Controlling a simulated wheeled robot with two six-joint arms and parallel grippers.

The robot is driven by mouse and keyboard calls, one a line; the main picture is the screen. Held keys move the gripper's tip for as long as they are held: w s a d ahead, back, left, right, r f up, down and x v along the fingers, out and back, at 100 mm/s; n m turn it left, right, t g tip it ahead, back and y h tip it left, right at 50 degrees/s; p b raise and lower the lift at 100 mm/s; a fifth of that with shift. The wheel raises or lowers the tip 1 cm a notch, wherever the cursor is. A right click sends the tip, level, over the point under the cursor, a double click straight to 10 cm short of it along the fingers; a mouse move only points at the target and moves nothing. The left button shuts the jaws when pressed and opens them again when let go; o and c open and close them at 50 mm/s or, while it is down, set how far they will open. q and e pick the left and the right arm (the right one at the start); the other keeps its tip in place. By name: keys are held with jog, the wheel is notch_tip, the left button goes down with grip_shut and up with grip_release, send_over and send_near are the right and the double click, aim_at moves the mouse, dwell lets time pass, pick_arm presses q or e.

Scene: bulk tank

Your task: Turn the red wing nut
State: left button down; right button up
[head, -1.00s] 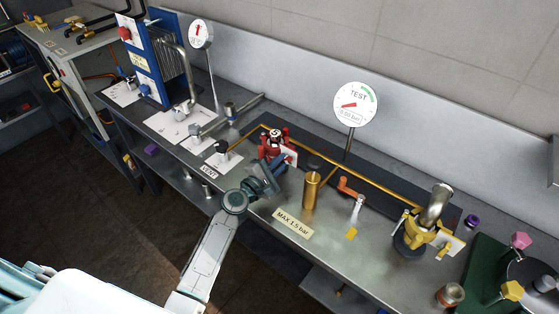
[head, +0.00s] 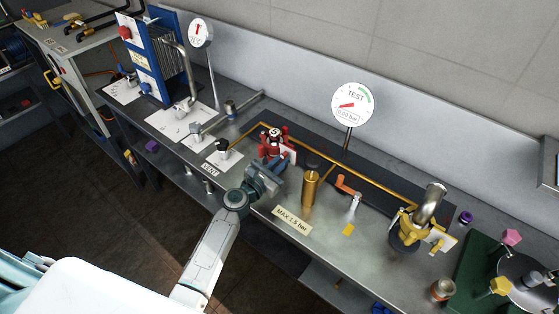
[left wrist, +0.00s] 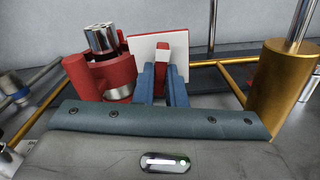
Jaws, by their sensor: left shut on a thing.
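The red wing nut (left wrist: 163,58) shows in the left wrist view as an upright red piece in front of a white square plate (left wrist: 143,46). It belongs to a red fitting (left wrist: 106,72) with a chrome top, which in the head view is a red clamp (head: 272,142) on the bench pipe. My left gripper (left wrist: 163,80) is shut on the wing nut, with one blue finger on each side of it. In the head view my left gripper (head: 277,168) reaches the clamp from the front and hides part of it. My right gripper is not in view.
A brass cylinder (head: 311,186) stands close to the right of my gripper. Further right are an orange-handled valve (head: 347,186) and a yellow clamp (head: 406,222). The TEST gauge (head: 353,104) stands behind. A black-knobbed valve (head: 222,146) is to the left.

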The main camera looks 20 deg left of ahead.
pick_arm(q)
jog(key=shift+f+n, duration=0.1)
jog(key=shift+n, duration=0.3)
jog(key=c, duration=1.8)
grip_release()
jog(key=shift+o, duration=0.2)
jog(key=b+v, duration=0.2)
jog(key=v, duration=0.8)
jog(key=shift+s+a, duration=0.1)
jog(key=shift+s, duration=0.3)
